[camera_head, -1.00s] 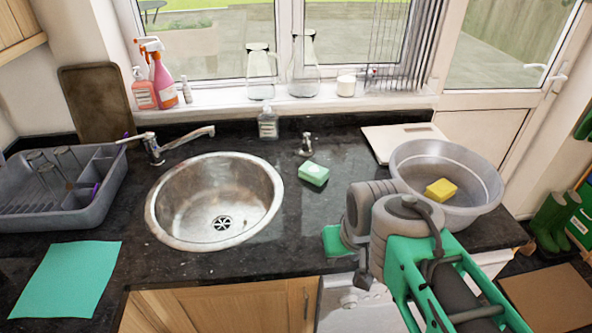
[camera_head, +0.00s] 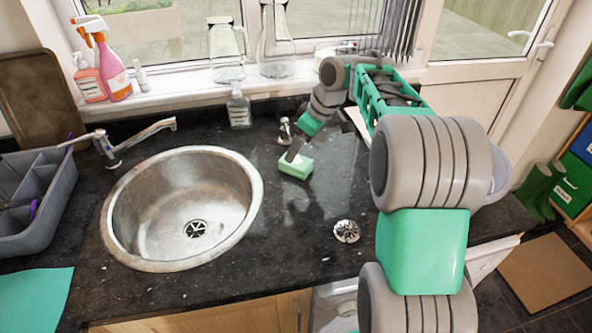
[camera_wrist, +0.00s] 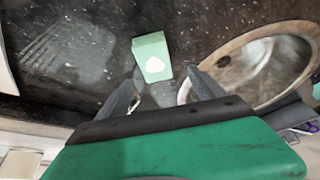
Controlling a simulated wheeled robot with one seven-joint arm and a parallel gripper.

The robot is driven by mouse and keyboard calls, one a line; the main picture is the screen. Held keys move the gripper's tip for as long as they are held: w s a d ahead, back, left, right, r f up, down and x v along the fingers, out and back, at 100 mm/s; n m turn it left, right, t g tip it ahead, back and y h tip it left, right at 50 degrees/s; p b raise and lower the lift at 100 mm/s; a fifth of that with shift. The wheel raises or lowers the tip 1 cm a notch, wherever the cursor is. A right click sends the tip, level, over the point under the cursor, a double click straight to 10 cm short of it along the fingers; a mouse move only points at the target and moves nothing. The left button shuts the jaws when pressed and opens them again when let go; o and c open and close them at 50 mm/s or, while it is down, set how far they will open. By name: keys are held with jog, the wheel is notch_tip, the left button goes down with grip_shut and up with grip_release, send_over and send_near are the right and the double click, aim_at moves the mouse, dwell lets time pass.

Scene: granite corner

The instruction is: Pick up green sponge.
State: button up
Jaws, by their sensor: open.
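The green sponge (camera_head: 296,166) is a small pale-green block lying on the dark counter, right of the sink and just in front of the small tap fitting. In the wrist view the sponge (camera_wrist: 146,48) shows a whitish patch on its face and lies just beyond my fingertips, between their lines. My gripper (camera_wrist: 160,79) is open with nothing between its fingers. In the head view my gripper (camera_head: 294,150) is above the sponge, and a dark finger overlaps its top edge. I cannot tell whether they touch.
The round steel sink (camera_head: 185,209) is left of the sponge. A soap bottle (camera_head: 238,110) and the fitting (camera_head: 285,130) stand behind it. A metal strainer (camera_head: 347,231) lies on the counter in front.

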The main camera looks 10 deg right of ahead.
jog(key=x, duration=0.5)
jog(key=p+x, duration=0.1)
jog(key=x, duration=0.2)
jog(key=shift+w+d, duration=0.3)
jog(key=c, duration=1.6)
jog(key=shift+o, duration=0.2)
jog(key=shift+r, duration=0.4)
notch_tip(320, 180, up, 3)
jog(key=shift+f+b, duration=0.15)
jog(key=shift+b, duration=0.3)
jog(key=s+a+r+b, duration=0.1)
jog(key=s+r+b, duration=0.1)
jog(key=s+r, duration=0.7)
jog(key=s, duration=0.5)
jog(key=shift+a+r, duration=0.3)
jog(key=shift+a, duration=0.05)
